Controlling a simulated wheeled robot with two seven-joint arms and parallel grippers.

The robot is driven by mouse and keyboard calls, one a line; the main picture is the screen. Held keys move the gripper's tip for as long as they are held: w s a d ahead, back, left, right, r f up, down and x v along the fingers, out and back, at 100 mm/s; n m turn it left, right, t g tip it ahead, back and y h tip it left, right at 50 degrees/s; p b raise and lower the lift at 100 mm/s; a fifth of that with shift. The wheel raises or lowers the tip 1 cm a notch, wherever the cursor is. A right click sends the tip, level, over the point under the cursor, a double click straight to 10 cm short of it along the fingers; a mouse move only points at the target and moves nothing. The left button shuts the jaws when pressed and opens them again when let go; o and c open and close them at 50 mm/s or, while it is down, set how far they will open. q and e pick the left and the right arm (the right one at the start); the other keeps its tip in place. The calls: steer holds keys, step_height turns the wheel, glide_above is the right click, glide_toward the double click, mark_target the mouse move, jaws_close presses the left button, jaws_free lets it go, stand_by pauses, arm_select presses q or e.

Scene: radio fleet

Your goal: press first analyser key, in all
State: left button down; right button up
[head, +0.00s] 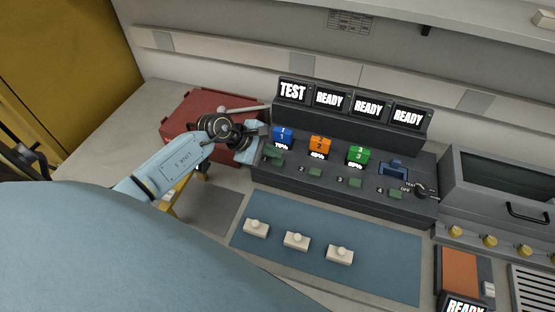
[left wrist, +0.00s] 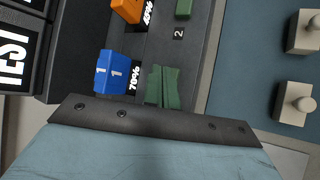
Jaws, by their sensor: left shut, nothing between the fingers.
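The analyser (head: 350,133) is a dark console with several screens on top. Its first screen (head: 292,90) reads TEST and the others read READY. Numbered green keys run along its front, such as key two (head: 315,172), which also shows in the left wrist view (left wrist: 184,9). My left gripper (head: 271,153) is shut and empty at the first key's place, below the blue block. A green shape (left wrist: 162,88) shows there in the left wrist view; I cannot tell key from fingertips, or whether they touch. My right gripper is out of view.
Blue, orange and green numbered blocks (head: 320,145) stand behind the keys. A dial (head: 424,190) is at the console's right end. A red case (head: 185,113) lies behind my left arm. A blue mat (head: 380,262) in front holds three white knobbed pieces (head: 297,241).

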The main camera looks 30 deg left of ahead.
mark_target(273, 162)
arm_select(q)
steer(key=shift+r+p, duration=1.75)
steer(key=shift+r, duration=0.8)
steer(key=shift+f, duration=0.1)
